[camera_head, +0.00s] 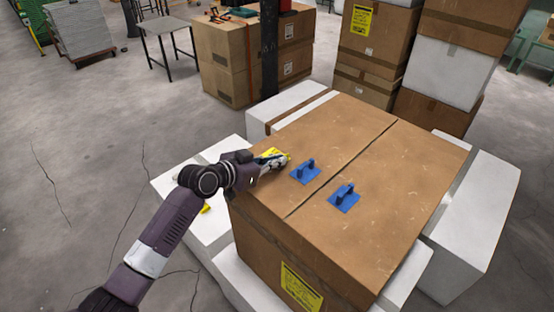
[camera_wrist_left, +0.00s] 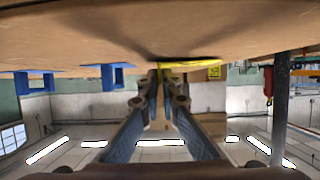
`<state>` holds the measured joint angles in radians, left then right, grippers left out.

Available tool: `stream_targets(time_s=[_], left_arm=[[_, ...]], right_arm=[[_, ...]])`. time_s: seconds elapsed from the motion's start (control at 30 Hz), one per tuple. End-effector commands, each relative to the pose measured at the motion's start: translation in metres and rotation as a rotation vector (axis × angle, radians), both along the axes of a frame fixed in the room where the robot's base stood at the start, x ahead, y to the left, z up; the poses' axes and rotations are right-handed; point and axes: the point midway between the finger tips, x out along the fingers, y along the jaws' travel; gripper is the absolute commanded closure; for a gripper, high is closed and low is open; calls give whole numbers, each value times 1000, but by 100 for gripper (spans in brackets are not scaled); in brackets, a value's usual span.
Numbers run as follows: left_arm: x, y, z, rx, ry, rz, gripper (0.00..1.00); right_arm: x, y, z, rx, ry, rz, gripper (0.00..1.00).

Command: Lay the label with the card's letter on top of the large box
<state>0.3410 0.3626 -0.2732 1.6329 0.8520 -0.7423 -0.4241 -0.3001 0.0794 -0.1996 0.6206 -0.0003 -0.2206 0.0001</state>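The large brown cardboard box (camera_head: 385,205) stands in the middle of the head view, its flat top marked by a dark seam. My left gripper (camera_head: 275,160) is over the left part of that top. It is shut on a yellow label (camera_head: 273,153), which lies flat and close to the box top. In the left wrist view the fingers (camera_wrist_left: 165,78) are nearly together with the yellow label (camera_wrist_left: 200,63) at their tips, against or just beside the box surface (camera_wrist_left: 80,40). I cannot tell contact for certain. No letter is readable. My right gripper is not in view.
Two blue handled pieces (camera_head: 305,172) and (camera_head: 344,197) stand on the box top right of my gripper. White blocks (camera_head: 475,225) surround the box. A yellow piece (camera_head: 206,208) shows on the left block. A dark post (camera_head: 269,50) rises behind. The right part of the top is clear.

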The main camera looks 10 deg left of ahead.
Motion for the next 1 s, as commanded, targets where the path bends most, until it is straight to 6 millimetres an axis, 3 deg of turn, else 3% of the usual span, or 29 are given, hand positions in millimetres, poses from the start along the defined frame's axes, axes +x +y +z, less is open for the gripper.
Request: stream_targets(time_s=[0.37,0.57,1.0], left_arm=[[0,0,-5,-1,-1,0,100],[0,0,-4,-1,-1,0,78],[-6,5,0,2,-1,0,78]], right_arm=[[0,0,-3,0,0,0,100],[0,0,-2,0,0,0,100],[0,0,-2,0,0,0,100]])
